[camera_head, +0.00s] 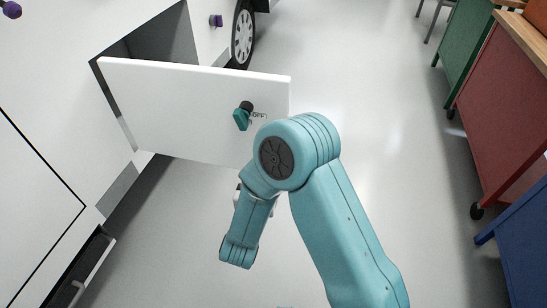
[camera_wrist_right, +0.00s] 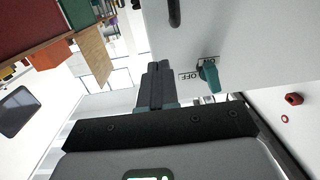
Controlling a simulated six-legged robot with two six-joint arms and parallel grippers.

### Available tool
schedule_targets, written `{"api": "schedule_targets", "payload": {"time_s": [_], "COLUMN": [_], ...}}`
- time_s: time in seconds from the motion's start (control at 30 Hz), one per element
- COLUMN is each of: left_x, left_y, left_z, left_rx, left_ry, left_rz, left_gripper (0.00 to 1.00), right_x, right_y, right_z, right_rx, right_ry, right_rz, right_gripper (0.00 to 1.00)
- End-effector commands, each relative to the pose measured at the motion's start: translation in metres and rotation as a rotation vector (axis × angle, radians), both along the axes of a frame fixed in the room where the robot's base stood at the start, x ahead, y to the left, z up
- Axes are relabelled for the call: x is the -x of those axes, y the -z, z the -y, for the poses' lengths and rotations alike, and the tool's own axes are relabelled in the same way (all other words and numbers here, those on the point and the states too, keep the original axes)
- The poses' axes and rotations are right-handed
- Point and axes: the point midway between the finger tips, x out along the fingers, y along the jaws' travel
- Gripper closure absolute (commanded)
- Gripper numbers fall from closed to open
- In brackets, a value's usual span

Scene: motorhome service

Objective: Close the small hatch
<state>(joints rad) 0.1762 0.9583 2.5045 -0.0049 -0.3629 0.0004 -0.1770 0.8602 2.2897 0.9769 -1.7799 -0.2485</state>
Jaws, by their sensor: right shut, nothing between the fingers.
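The small hatch (camera_head: 185,105) is a white panel standing open in the head view, swung out from the white motorhome side. Its dark opening (camera_head: 155,42) shows behind it. A teal knob (camera_head: 241,118) with an OFF label is on its face. In the right wrist view the hatch panel (camera_wrist_right: 260,45) fills the upper right, with the teal knob (camera_wrist_right: 209,76) and ON and OFF labels. My right gripper (camera_wrist_right: 157,68) is shut and empty, with its fingertips near the panel's edge; contact cannot be told. In the head view my right arm hides its fingers. My left gripper is out of view.
A wheel (camera_head: 243,36) stands beyond the hatch. An open drawer-like compartment (camera_head: 85,275) is at lower left. Green (camera_head: 468,45) and red (camera_head: 505,110) cabinets and a blue one (camera_head: 515,235) line the right. The grey floor between is clear.

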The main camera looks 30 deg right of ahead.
Motion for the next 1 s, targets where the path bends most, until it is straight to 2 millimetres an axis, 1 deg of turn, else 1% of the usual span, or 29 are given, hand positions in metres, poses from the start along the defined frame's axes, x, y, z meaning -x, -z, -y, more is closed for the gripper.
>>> {"api": "schedule_targets", "payload": {"time_s": [0.03, 0.17, 0.27, 0.37, 0.6, 0.73, 0.9, 1.0], "left_x": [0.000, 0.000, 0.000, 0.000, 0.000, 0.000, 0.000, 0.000], "left_y": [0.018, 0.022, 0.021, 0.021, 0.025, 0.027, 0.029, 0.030], "left_z": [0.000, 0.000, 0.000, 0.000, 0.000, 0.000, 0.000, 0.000], "left_rx": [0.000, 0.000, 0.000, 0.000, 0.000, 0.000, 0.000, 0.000], "left_ry": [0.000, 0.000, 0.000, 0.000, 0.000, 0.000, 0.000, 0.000], "left_rz": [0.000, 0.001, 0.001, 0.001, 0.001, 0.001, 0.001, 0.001], "left_gripper": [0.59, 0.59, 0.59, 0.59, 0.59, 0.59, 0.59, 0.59], "right_x": [0.000, 0.000, -0.005, -0.015, -0.050, -0.068, -0.085, -0.090], "right_y": [0.010, 0.004, 0.002, 0.001, 0.002, 0.002, 0.002, 0.002], "right_z": [-0.005, -0.010, -0.004, 0.008, 0.047, 0.066, 0.083, 0.089], "right_rx": [0.012, 0.027, 0.028, 0.029, 0.029, 0.028, 0.028, 0.027], "right_ry": [0.004, 0.014, 0.017, 0.020, 0.019, 0.018, 0.014, 0.013], "right_rz": [0.021, 0.044, 0.047, 0.047, 0.047, 0.047, 0.047, 0.044], "right_gripper": [1.00, 1.00, 1.00, 1.00, 1.00, 1.00, 1.00, 1.00]}}
